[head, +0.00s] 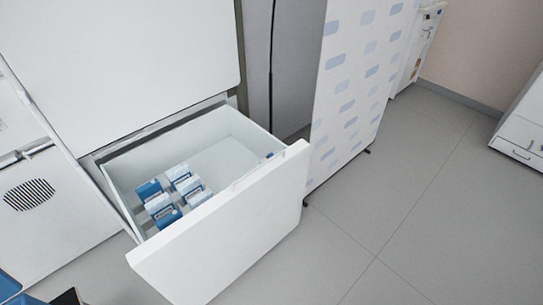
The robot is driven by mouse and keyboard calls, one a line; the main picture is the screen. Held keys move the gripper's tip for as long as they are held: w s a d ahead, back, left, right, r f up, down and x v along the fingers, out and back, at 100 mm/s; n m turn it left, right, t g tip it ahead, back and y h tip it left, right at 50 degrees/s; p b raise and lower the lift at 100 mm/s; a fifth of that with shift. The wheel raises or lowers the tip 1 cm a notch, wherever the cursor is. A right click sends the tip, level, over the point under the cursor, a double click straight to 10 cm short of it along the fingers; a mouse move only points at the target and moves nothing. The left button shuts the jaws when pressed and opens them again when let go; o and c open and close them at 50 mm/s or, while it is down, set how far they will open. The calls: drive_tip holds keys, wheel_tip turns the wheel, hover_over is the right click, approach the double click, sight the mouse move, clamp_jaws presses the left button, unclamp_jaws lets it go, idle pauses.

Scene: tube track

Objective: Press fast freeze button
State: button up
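A white freezer (120,60) stands at the left, and its lower drawer (228,232) is pulled out. Several blue-and-white boxes (160,207) stand in the left part of the drawer. A small bluish detail (268,157) shows on the drawer's rim near its right corner; it is too small to tell whether it is a button. I cannot make out a fast freeze button anywhere. The upper front of the freezer is cut off by the top edge. My gripper is not in view.
A white screen with pale blue patches (350,85) stands right of the drawer. A white unit with a round dark grille (30,195) is at the left. A white cabinet (522,135) stands at the far right. The grey floor (420,210) at the right is clear.

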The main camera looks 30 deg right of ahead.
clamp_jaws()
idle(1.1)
